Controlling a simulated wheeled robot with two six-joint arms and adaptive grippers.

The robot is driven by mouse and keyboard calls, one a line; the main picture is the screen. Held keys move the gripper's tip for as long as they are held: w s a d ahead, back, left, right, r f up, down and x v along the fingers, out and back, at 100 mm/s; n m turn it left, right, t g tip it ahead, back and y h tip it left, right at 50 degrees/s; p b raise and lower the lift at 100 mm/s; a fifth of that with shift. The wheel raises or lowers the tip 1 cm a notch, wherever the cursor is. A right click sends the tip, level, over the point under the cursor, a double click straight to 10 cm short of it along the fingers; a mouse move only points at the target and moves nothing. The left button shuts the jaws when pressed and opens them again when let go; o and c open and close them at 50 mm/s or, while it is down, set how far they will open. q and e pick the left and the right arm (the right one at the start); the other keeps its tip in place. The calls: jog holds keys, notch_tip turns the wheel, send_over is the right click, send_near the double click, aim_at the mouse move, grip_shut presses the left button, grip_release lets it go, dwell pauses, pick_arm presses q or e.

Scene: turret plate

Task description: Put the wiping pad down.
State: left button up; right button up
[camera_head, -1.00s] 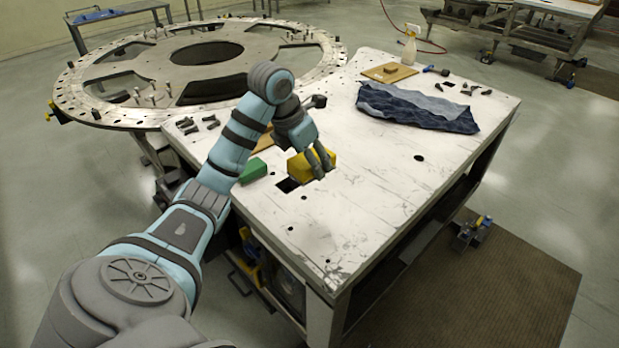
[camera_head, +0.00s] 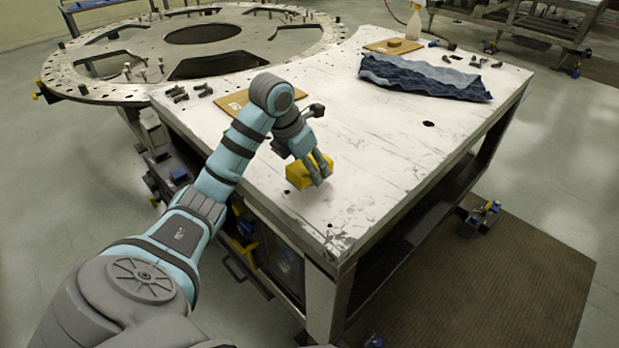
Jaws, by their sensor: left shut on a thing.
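The yellow block-shaped pad (camera_head: 299,175), which I take for the wiping pad, is over the near left part of the white worktable (camera_head: 375,185). My left gripper (camera_head: 318,171) points down with its fingers shut on the pad. The fingers hide part of it. I cannot tell whether its underside touches the tabletop. My right gripper is not in view.
A brown board (camera_head: 240,97) lies on the table beyond my left arm. A crumpled blue cloth (camera_head: 425,77) lies at the far right. Another board (camera_head: 394,46) and a spray bottle (camera_head: 415,25) are at the back. The table's front middle is clear.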

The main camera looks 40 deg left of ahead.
aim_at(298, 168)
pick_arm(q)
notch_tip(298, 168, down, 3)
jog(key=shift+s, duration=0.1)
jog(key=shift+f, duration=0.25)
jog(key=o, duration=1.6)
jog(key=shift+c, duration=0.2)
jog(key=shift+r, duration=0.2)
jog(key=v, duration=0.8)
jog(key=shift+a+r+p, duration=0.15)
jog(key=shift+r+p, duration=0.05)
jog(key=shift+p, duration=0.1)
jog(key=p+v, duration=0.3)
jog(key=v, duration=0.3)
